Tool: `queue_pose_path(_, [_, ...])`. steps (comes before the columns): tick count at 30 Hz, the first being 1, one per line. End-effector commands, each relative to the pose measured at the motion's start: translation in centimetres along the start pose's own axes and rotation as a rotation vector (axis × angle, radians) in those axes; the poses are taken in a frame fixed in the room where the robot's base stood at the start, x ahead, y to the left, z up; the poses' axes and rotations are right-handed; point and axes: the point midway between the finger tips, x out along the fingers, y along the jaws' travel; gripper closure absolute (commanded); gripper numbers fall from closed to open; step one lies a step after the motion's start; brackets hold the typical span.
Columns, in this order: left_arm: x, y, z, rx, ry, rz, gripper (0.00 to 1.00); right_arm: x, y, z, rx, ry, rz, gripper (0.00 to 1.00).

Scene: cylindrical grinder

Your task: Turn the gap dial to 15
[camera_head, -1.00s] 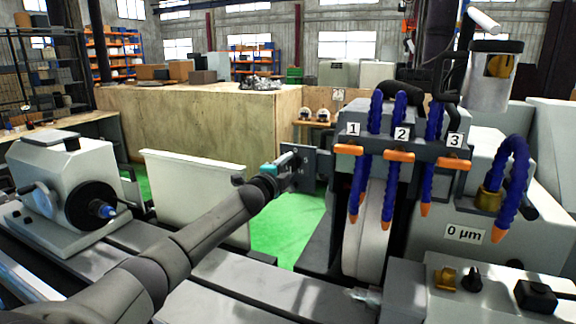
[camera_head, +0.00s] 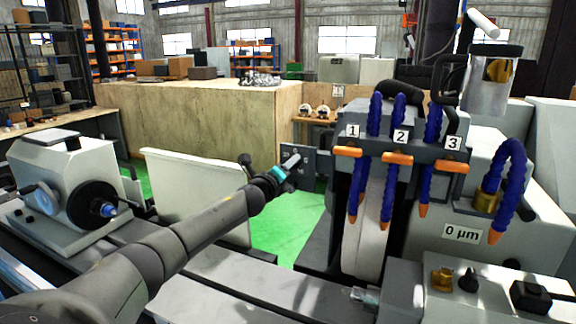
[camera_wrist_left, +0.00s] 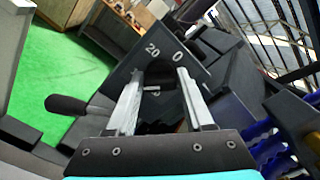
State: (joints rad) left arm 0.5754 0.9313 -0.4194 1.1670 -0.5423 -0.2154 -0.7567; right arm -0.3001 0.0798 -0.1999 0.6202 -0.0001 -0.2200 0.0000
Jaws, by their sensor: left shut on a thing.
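The gap dial is a dark round knob (camera_wrist_left: 158,80) on a dark plate (camera_wrist_left: 195,72) in the left wrist view. The printed numbers 20 and 0 show just beyond it, and a short pale mark shows on the knob. Other numbers are hidden. My left gripper (camera_wrist_left: 160,98) has its two metal fingers on either side of the knob and is shut on it. In the head view my left gripper (camera_head: 292,163) reaches the dark plate (camera_head: 301,153), and the dial itself is hidden there. My right gripper is in neither current view.
A black-handled lever (camera_wrist_left: 68,105) sits left of my fingers in the left wrist view. Blue coolant hoses (camera_head: 389,160) with orange valves hang right of the plate. A pale panel (camera_head: 190,185) stands behind my arm. A "0 µm" label (camera_head: 462,233) is at right.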

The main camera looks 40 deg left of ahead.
Motion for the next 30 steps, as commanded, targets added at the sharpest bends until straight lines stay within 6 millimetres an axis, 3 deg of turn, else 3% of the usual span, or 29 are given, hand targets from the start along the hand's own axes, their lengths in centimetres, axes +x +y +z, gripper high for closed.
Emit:
queue_pose_path(20, [0.00, 0.02, 0.02, 0.069, -0.001, 0.001, 1.00, -0.15, 0.00, -0.03, 0.000, 0.000, 0.000, 1.00])
queue_pose_path(21, [0.00, 0.02, 0.02, 0.069, -0.001, 0.001, 0.47, -0.15, 0.00, -0.03, 0.000, 0.000, 0.000, 1.00])
queue_pose_path(28, [0.00, 0.00, 0.02, 0.068, 0.000, 0.001, 0.21, -0.15, 0.00, -0.04, 0.000, 0.000, 0.000, 1.00])
queue_pose_path(30, [0.00, -0.01, 0.02, 0.068, 0.000, 0.001, 0.19, -0.15, 0.00, -0.04, 0.000, 0.000, 0.000, 1.00])
